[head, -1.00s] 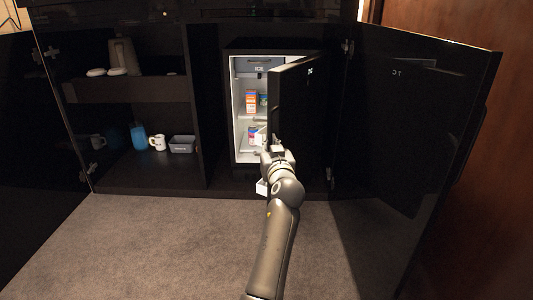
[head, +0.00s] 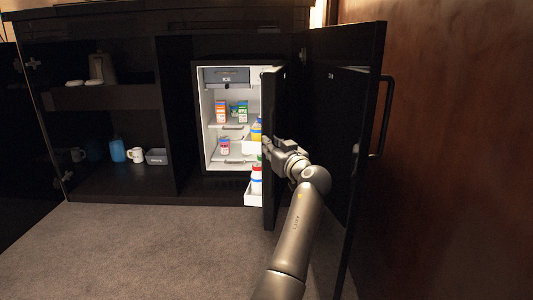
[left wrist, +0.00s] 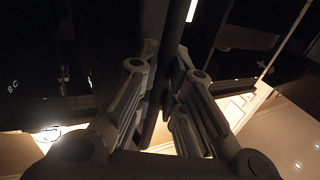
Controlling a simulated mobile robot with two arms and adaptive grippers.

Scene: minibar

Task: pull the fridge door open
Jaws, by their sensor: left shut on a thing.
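The small black fridge stands in the dark cabinet, and its lit white interior (head: 231,130) shows. The fridge door (head: 271,190) is swung well open, seen nearly edge-on, with shelves on its inner side. My left gripper (head: 268,146) is at the free edge of the door, about mid-height, and shut on it. In the left wrist view the two fingers (left wrist: 162,85) close on the dark door edge (left wrist: 153,70) between them. The exact contact at the fingertips is too dark to tell. My right gripper is not in view.
An open cabinet door (head: 362,150) with a bar handle (head: 385,115) stands close right of my arm. White bottles (head: 256,178) sit in the door shelf. Left shelves hold a blue cup (head: 117,150), a mug (head: 135,154) and a grey bin (head: 156,156). The carpet (head: 150,245) in front is clear.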

